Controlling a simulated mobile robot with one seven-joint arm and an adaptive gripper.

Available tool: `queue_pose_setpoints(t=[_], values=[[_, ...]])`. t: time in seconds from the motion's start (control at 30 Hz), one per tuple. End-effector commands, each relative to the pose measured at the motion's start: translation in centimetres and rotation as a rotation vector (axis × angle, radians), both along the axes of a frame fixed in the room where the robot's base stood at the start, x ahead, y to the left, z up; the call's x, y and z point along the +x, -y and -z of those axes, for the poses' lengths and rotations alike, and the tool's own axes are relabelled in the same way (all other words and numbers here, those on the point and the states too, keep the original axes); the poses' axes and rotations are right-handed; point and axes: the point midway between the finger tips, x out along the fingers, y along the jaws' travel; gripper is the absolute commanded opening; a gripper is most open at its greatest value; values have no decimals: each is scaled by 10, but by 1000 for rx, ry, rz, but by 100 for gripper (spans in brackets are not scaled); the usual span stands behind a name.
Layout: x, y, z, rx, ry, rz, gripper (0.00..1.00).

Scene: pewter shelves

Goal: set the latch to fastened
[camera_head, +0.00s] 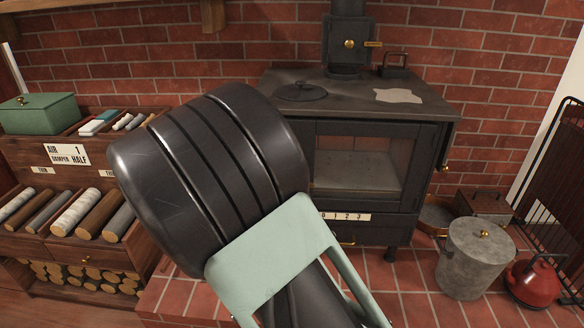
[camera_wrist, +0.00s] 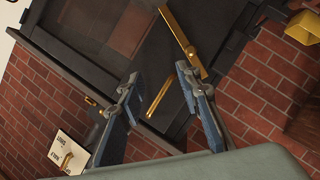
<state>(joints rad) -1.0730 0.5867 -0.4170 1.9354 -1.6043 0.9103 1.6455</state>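The black stove (camera_head: 440,108) stands against the brick wall, its front partly hidden by my arm. In the wrist view, a flat brass bar (camera_wrist: 182,40) with a small pivot mark lies slanted on dark metal beside the stove door (camera_wrist: 75,45). A shorter brass rod (camera_wrist: 161,96) shows below it, between my fingers in the picture. I cannot tell which brass part is the latch, or whether it is fastened. My gripper (camera_wrist: 159,77) is open, its two blue-grey fingers apart with nothing clearly held. The head view does not show the fingers.
A wooden log shelf (camera_head: 85,252) stands left. A metal bucket (camera_head: 472,262), a red kettle (camera_head: 533,282) and a mesh screen (camera_head: 555,190) stand right. In the wrist view, a white plate with a brass hook (camera_wrist: 66,158) is lower left, and a yellow piece (camera_wrist: 303,27) is upper right.

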Motion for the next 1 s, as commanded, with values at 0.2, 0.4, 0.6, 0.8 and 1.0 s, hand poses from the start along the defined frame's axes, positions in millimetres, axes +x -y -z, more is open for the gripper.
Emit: queue_pose_setpoints(t=[0.2,0.4,0.6,0.8,1.0], values=[[2,-33,42,-23,9,-100,32],[22,-27,49,-24,10,-101,32],[57,-15,59,-24,10,-101,32],[86,-6,66,-23,10,-103,32],[99,-1,70,-23,9,-103,32]])
